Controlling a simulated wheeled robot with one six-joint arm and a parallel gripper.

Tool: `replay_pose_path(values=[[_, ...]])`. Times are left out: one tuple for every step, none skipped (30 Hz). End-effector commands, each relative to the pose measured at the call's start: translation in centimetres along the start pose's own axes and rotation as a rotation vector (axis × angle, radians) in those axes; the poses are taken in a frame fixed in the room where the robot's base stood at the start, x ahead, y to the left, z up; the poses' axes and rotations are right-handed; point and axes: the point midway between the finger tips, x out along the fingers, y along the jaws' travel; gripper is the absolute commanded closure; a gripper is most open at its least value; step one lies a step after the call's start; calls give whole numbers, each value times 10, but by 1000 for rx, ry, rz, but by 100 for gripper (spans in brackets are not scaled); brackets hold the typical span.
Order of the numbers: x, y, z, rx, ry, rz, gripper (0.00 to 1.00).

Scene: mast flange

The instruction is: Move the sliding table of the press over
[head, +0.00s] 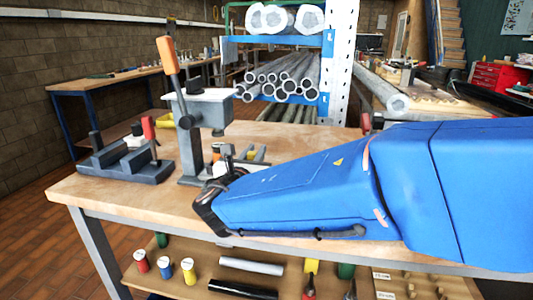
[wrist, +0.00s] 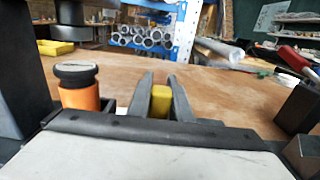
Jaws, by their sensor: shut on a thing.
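The press (head: 200,110) stands on the wooden bench as a grey column with a white-topped head and a long orange-handled lever (head: 167,55). My gripper (wrist: 161,92) is shut on a small yellow block (wrist: 160,103), one dark finger on each side. An orange cylinder with a black cap (wrist: 77,90) stands left of the fingers. My arm hides most of the press's low part, so I cannot tell the sliding table's outline or how the yellow block joins it.
A dark fixture with a red-handled lever (head: 125,160) sits on the bench (head: 100,195) to the left. A rack of grey pipes (head: 285,80) stands behind. Bare wood shows beyond the fingers.

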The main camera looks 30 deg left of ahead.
Motion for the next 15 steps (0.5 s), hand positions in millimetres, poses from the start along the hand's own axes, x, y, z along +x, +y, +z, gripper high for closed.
replay_pose_path(values=[[0,3,1,1,-1,5,100],[0,3,1,1,-1,5,100],[0,3,1,1,-1,6,100],[0,4,1,1,-1,6,100],[0,4,1,1,-1,7,100],[0,4,1,1,-2,7,100],[0,4,1,1,-2,8,100],[0,4,2,1,-2,8,79],[0,4,1,1,-2,8,69],[0,4,1,1,-1,8,62],[0,4,1,1,-1,8,62],[0,4,1,1,-1,7,62],[0,4,1,1,-1,7,62],[0,3,1,1,-1,7,62],[0,3,1,1,-1,6,62]])
